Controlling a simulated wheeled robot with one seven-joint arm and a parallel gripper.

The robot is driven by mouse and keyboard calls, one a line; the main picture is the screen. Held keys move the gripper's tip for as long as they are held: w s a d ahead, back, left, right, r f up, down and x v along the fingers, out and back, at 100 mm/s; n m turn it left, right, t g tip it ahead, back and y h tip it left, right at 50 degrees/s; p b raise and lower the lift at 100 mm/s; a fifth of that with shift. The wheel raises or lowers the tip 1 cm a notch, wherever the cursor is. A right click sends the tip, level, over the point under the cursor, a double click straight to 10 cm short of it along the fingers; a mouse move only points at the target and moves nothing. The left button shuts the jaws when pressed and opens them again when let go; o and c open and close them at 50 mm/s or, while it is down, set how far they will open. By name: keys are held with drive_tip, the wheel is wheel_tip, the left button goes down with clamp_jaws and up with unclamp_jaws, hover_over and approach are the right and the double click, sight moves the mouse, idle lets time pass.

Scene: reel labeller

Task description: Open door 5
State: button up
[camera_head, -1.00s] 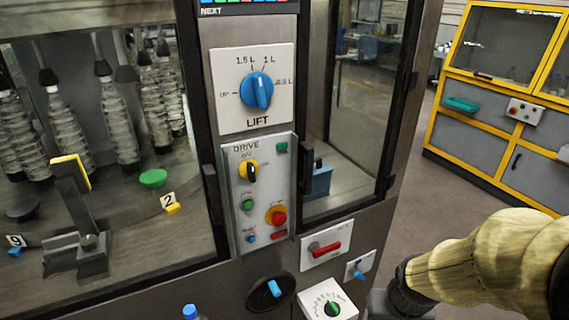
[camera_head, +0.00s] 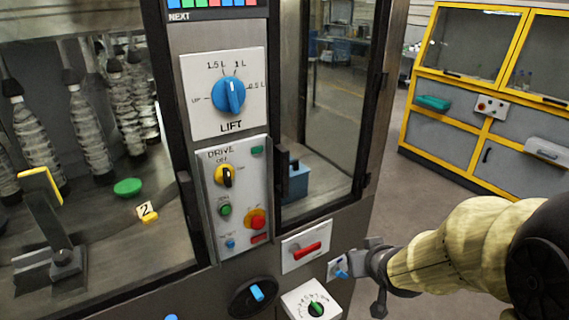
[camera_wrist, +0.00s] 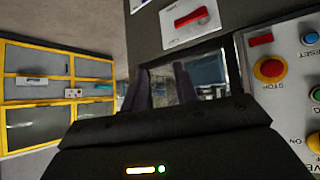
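The machine's glass door (camera_head: 330,110) has a black frame and stands right of the control panel. A dark handle (camera_head: 283,165) is on its left edge. No number 5 is legible, so I cannot tell which door is door 5. My gripper (camera_wrist: 160,88) shows two dark fingers apart with nothing between them in the wrist view. Beyond them is a glass pane. In the head view my gripper (camera_head: 362,250) is beside the machine's lower right corner, partly hidden by my wrist; I cannot tell whether it touches.
The LIFT dial (camera_head: 229,97), DRIVE panel (camera_head: 238,200), red switch (camera_head: 306,250), blue lever (camera_head: 341,268) and green knob (camera_head: 316,309) project from the machine front. A left window (camera_head: 80,230) shows bottles and a number 2 tag. A yellow-framed cabinet (camera_head: 490,90) stands behind, with open floor before it.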

drive_tip(key=w+a+r+n+t+y, duration=0.1)
drive_tip(key=a+r+n+t+y, duration=0.1)
drive_tip(key=a+r+y, duration=0.2)
drive_tip(key=w+a+r+n+t+y, duration=0.1)
drive_tip(key=a+r+n+t+y, duration=0.2)
drive_tip(key=r, duration=0.6)
drive_tip(key=shift+a+r+t+y, duration=0.35)
drive_tip(key=shift+a+y, duration=0.4)
drive_tip(key=shift+y, duration=0.45)
drive_tip(key=shift+w+r+p, duration=0.1)
drive_tip(key=shift+w+p, duration=0.1)
drive_tip(key=shift+p, duration=0.1)
drive_tip(key=p, duration=1)
approach(286, 164)
drive_tip(key=p+x, duration=0.3)
drive_tip(key=x, duration=0.7)
drive_tip(key=shift+w+a, duration=0.15)
drive_tip(key=shift+w, duration=0.15)
